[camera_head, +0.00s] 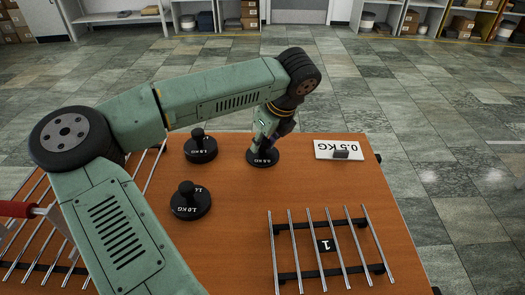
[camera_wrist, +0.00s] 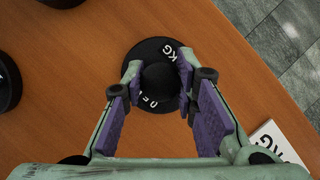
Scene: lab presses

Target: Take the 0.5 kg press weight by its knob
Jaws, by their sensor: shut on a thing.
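The 0.5 kg press weight (camera_head: 262,159) is a small black disc standing on the orange-brown table, left of a white 0.5 KG sign. In the wrist view the weight (camera_wrist: 143,66) shows its round knob (camera_wrist: 160,82) between two purple-padded fingers, with white lettering partly covered. My gripper (camera_head: 266,143) points down over the weight, and in the wrist view my gripper (camera_wrist: 160,88) is shut on the knob. The knob is hidden by the fingers in the head view. The disc appears to rest on the table.
Two other black weights stand to the left, one behind (camera_head: 201,149) and a 1.0 KG one nearer (camera_head: 190,203). The 0.5 KG sign (camera_head: 338,149) stands at right. A metal rack marked 1 (camera_head: 325,246) lies in front; another rack is at far left.

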